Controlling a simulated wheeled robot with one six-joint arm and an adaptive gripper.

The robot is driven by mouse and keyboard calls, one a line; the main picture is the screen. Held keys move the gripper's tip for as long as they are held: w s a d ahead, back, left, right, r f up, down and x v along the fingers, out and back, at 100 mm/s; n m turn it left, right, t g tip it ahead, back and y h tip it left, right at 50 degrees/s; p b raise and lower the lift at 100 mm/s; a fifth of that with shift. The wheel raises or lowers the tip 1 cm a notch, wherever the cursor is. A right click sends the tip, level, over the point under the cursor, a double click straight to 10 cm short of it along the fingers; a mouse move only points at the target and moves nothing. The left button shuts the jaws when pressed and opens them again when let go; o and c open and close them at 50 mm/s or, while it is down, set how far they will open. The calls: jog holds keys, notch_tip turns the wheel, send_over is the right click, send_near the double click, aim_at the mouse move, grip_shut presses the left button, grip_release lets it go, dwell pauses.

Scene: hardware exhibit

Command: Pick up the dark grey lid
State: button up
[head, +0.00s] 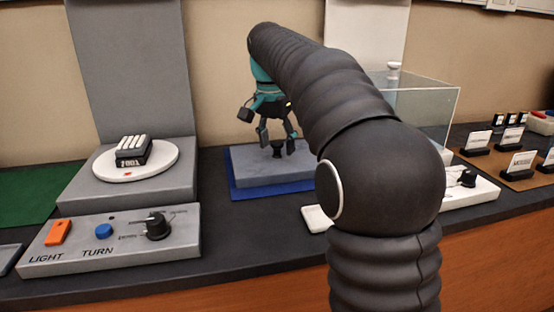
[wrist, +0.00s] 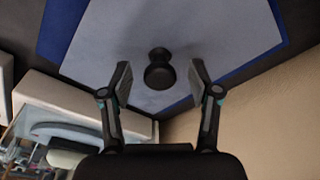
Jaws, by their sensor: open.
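A small dark, knob-shaped piece (head: 277,149), which looks like the dark grey lid, stands on a grey block (head: 245,165). In the wrist view the dark piece (wrist: 159,75) shows between the two fingers, with the pale grey block top (wrist: 215,30) behind it. My gripper (head: 277,138) is open and points down just above the piece, one finger on each side. In the wrist view my gripper (wrist: 161,80) shows a gap between each finger and the piece. The block's right end is partly hidden by my arm.
The block sits on a blue mat (head: 236,190). To the left are a turntable (head: 100,168) with a small black-and-white object and a control panel (head: 190,240) with a knob. A clear case (head: 430,100) and small label stands (head: 477,140) are to the right.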

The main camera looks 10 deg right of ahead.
aim_at(277, 142)
jog(key=shift+f, duration=0.2)
grip_shut()
notch_tip(277, 142, up, 10)
jog(key=shift+f+p, duration=0.25)
jog(key=shift+p, duration=0.1)
jog(key=shift+r, duration=0.3)
dwell(0.5)
